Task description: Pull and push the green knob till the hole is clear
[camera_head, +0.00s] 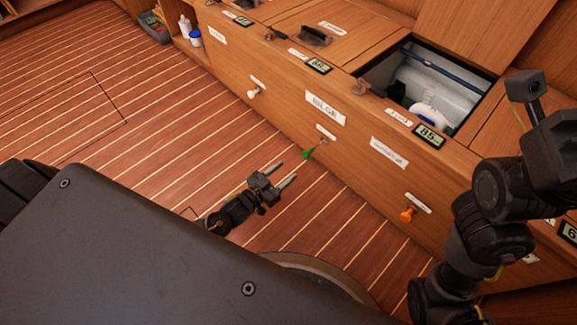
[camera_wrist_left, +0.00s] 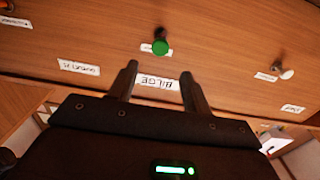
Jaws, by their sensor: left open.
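The green knob (camera_head: 308,153) sticks out from the wooden cabinet front, below the BILGE label (camera_head: 325,108). In the left wrist view the green knob (camera_wrist_left: 161,47) shows face-on, ahead of the fingertips and about midway between them. My left gripper (camera_head: 287,174) is open and empty, a short way to the left of the knob and apart from it. Its two fingers also show in the left wrist view (camera_wrist_left: 158,72). I cannot make out the hole in either view.
A white knob (camera_head: 253,93) and an orange knob (camera_head: 407,215) stick out of the same cabinet front on either side. An open hatch (camera_head: 462,62) in the cabinet top shows a white tank.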

